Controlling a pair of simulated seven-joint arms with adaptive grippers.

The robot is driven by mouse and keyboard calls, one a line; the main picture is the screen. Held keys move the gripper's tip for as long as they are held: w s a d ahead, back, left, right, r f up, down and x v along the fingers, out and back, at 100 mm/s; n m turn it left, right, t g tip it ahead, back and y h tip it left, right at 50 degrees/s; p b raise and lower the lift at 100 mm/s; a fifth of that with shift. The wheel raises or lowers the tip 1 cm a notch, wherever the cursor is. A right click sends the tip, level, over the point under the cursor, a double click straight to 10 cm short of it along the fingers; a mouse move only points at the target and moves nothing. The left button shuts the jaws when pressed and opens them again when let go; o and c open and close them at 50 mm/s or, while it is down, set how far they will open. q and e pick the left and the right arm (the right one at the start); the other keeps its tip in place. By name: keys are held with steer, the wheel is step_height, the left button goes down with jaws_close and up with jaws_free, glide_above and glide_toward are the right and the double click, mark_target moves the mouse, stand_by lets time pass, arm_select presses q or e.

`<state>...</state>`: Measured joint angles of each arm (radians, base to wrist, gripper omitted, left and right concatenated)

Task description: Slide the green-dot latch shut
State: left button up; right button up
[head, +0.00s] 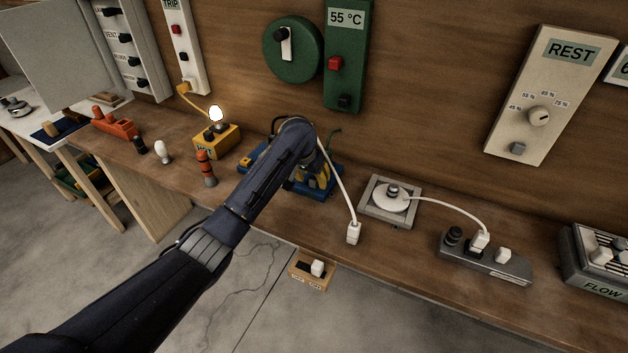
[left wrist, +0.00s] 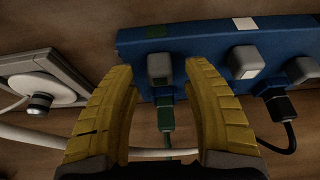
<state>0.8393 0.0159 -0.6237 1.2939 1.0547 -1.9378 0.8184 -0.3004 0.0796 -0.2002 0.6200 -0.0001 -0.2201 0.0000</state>
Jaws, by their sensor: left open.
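The blue strip (left wrist: 200,38) carries several grey latch knobs. The knob (left wrist: 160,68) nearest the middle has a green patch (left wrist: 157,31) above it and a green plug with a green cord (left wrist: 165,115) below it. My left gripper (left wrist: 160,75) is open, its yellow fingers on either side of this knob and plug; contact cannot be told. In the head view the blue strip (head: 327,187) lies on the bench, largely hidden behind my left arm, and the yellow fingers (head: 298,177) show just over it. My right gripper is not in view.
A second knob (left wrist: 243,62) has a white patch and a black plug (left wrist: 280,105) beside the green one. A white cord (head: 345,195) hangs by the strip to a white plug. A round plate (head: 370,200) and a grey power strip (head: 505,266) stand to the right.

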arm_select(q)
steer(key=shift+x, duration=0.95)
steer(key=shift+c, duration=0.2)
jaws_close()
